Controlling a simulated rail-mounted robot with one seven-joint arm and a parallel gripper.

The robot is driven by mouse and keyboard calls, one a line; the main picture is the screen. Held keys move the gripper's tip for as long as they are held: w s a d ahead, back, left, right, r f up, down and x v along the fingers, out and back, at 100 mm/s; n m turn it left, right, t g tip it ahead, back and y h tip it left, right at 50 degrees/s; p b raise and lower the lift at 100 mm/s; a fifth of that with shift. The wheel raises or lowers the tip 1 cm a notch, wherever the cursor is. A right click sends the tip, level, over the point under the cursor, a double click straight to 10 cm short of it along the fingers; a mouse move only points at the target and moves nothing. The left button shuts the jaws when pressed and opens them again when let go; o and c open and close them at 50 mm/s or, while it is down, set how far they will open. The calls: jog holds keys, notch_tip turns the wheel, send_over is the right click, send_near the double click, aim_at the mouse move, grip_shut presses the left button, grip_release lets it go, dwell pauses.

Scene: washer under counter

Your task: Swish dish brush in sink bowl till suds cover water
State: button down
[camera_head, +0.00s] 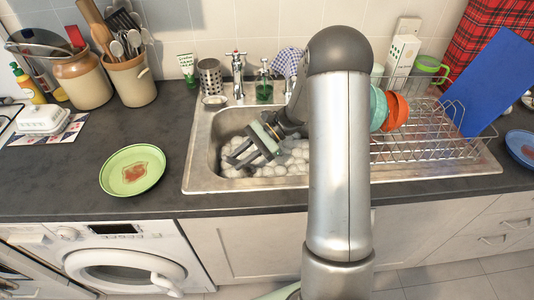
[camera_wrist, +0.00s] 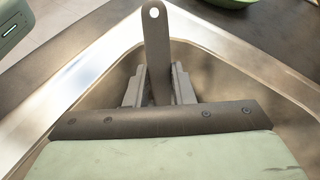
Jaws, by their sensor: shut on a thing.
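The sink bowl (camera_head: 205,150) is set into the dark counter, left of the drainer. White bubbly suds (camera_head: 292,162) lie in it and cover what I can see of the water; my arm hides the right part. My gripper (camera_head: 240,157) is low inside the bowl, at its left side. In the wrist view my gripper (camera_wrist: 160,86) is shut on the grey handle of the dish brush (camera_wrist: 156,45), whose holed end points up toward the bowl's corner. The brush head is hidden in both views.
A wire dish rack (camera_head: 430,148) with bowls (camera_head: 395,110) stands on the drainer at right. The tap (camera_head: 237,75), a steel cutlery holder (camera_head: 210,77) and a green soap bottle (camera_head: 264,85) line the back. A green plate (camera_head: 132,170) lies on the left counter.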

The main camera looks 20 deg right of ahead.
jog(key=shift+a, duration=0.3)
notch_tip(320, 180, up, 17)
jog(key=p, duration=1.1)
jog(key=shift+p, duration=0.4)
jog(key=shift+r, duration=0.2)
dwell(1.4)
jog(key=shift+r, duration=2.35)
